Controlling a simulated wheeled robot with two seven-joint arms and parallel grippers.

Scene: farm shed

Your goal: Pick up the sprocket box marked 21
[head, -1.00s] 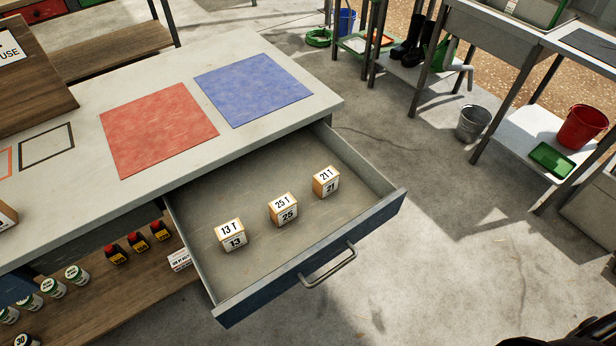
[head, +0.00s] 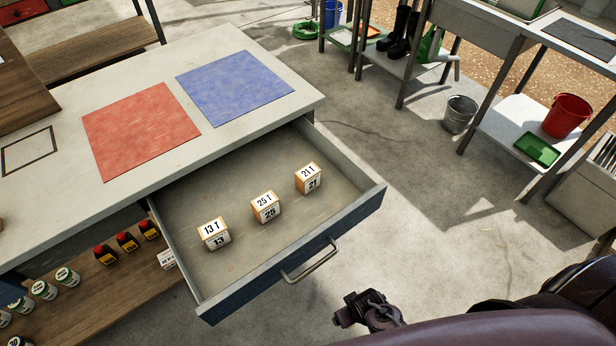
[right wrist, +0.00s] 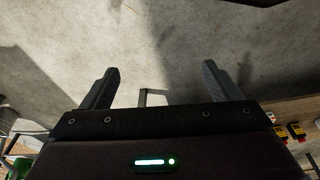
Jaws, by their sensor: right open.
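The sprocket box marked 21 (head: 308,178) sits in the open drawer (head: 345,207), toward its right end. The box marked 25 (head: 265,207) and the box marked 13 (head: 214,233) stand to its left in a slanting row. My right gripper (head: 370,310) is outside the drawer, in front of and below its handle in the head view, and is apart from all the boxes. In the right wrist view its two fingers (right wrist: 160,85) are spread with nothing between them. My left gripper is not in view.
The drawer's front has a metal handle (head: 310,262). The bench top holds a red mat (head: 140,135) and a blue mat (head: 235,87). Bottles (head: 127,242) and jars stand on a shelf below left.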

